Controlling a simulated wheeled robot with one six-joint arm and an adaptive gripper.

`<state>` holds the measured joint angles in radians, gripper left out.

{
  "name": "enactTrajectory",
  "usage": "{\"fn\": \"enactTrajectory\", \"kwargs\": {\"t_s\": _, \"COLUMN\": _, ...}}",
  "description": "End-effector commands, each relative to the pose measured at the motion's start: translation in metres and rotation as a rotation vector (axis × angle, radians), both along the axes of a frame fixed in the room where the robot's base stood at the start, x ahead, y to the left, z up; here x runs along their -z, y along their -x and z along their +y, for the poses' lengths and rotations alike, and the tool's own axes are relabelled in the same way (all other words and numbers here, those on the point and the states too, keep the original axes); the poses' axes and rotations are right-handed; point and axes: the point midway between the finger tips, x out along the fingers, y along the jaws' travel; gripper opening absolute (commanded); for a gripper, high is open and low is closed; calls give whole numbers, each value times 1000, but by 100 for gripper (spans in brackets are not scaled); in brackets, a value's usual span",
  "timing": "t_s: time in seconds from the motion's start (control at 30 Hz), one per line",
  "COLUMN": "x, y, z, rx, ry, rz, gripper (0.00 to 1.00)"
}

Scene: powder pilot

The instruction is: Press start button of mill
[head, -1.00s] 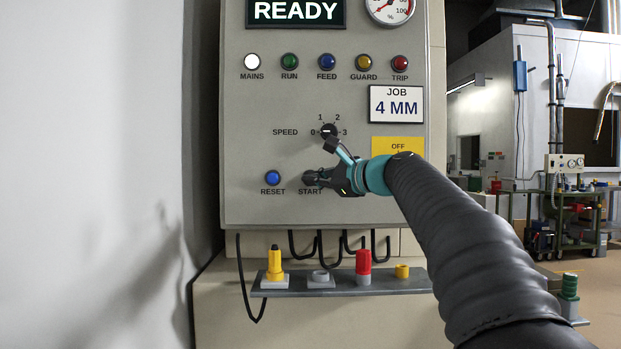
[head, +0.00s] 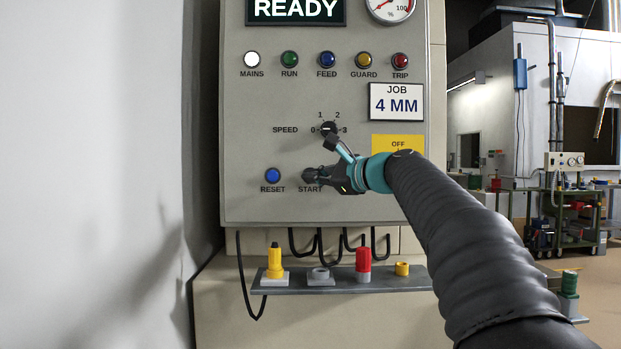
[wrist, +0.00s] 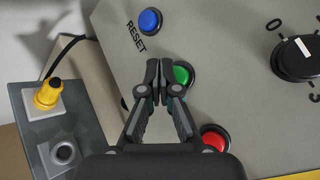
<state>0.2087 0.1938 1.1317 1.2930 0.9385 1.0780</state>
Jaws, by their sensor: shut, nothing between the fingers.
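The mill's control panel (head: 240,130) fills the middle of the head view, with its display (head: 295,11) reading READY. My gripper (head: 310,177) is shut and empty, its tips at the START label (head: 309,189) and covering the button there in the head view. In the wrist view, the green start button (wrist: 183,75) shows just right of the shut fingertips (wrist: 158,68), partly hidden by them. I cannot tell whether the tips touch it.
The blue RESET button (head: 273,176) is left of my gripper. The speed knob (head: 328,130) is above it. A red button (wrist: 215,139) shows in the wrist view. Below the panel, a shelf (head: 340,284) holds yellow, grey and red fittings.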

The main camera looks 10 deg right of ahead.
Motion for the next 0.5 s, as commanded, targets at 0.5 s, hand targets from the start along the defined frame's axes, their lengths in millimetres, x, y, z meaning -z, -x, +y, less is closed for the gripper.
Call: {"fn": "enactTrajectory", "kwargs": {"t_s": 0.5, "x": 0, "y": -8, "z": -1, "rx": 0, "ry": 1, "rz": -1, "gripper": 0}}
